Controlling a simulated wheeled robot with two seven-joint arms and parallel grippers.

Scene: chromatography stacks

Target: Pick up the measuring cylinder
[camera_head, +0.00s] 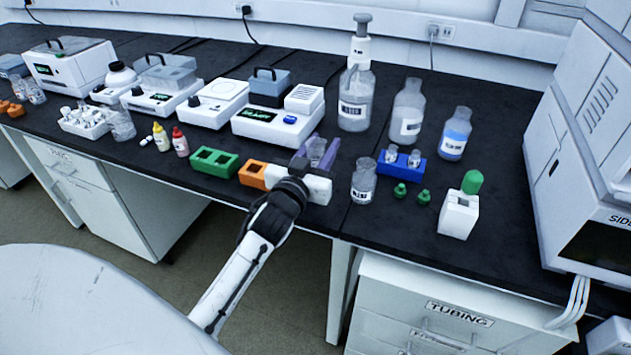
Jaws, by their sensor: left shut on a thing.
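My left gripper (316,152) reaches over the front edge of the black bench, with its purple fingers pointing away from me. It is shut on a small clear glass vessel, which I take to be the measuring cylinder (317,149). Only the upper part of the cylinder shows between the fingers. Its lower part is hidden by the gripper, so I cannot tell whether it touches the bench. My right gripper is not in view.
An orange block (253,174) and a green rack (214,162) sit left of the gripper. A glass jar (363,184) and a blue rack (404,168) with small vials stand to its right. A white instrument (278,120) stands behind. Large bottles (355,99) stand back right.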

